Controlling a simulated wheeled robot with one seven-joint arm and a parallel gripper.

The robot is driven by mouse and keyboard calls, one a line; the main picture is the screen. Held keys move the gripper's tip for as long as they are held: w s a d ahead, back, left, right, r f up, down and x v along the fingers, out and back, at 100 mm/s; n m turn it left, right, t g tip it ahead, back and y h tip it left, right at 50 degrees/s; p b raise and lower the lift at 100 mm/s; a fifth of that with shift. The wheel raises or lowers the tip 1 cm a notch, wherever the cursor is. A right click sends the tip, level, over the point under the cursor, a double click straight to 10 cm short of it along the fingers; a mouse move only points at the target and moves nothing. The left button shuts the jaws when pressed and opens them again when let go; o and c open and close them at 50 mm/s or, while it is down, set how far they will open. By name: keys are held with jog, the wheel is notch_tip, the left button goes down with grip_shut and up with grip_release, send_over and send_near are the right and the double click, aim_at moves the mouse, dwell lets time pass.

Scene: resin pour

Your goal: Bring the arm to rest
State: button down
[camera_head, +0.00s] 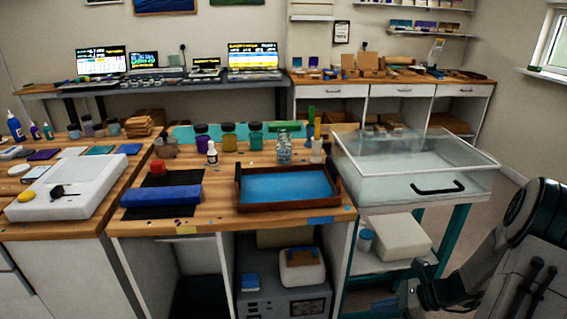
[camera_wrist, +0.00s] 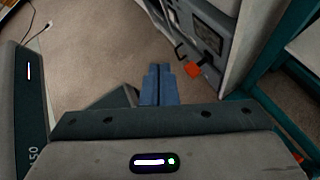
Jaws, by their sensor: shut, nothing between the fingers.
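My arm shows at the lower right of the head view, folded low beside the teal-legged stand (camera_head: 447,240). My gripper (camera_head: 413,290) is low in front of that stand and away from the bench top. In the wrist view my gripper (camera_wrist: 158,70) points down toward the carpet floor (camera_wrist: 100,50). Its two blue fingers are together, with nothing between them.
The wooden bench (camera_head: 215,215) holds a blue-filled tray (camera_head: 290,208), a blue roll (camera_head: 160,196) and several jars. A clear lidded box (camera_head: 412,165) stands on the teal-legged stand. A grey cabinet (camera_wrist: 200,40) is close to my gripper; floor to its left is mostly clear.

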jog(key=s+a+r+n+h+p, duration=0.3)
jog(key=r+n, duration=0.5)
jog(key=r, duration=0.3)
jog(key=s+a+r+n+h+p, duration=0.3)
jog(key=s+r+n+p, duration=0.3)
jog(key=r, duration=0.6)
jog(key=s+a+r+n+h+p, duration=0.4)
jog(key=r+n+p, duration=0.1)
jog(key=r+n, duration=0.5)
notch_tip(320, 180, up, 2)
jog(key=shift+s+r+h+p, duration=0.25)
jog(key=shift+s+h+p, duration=0.1)
jog(key=shift+s+h, duration=0.05)
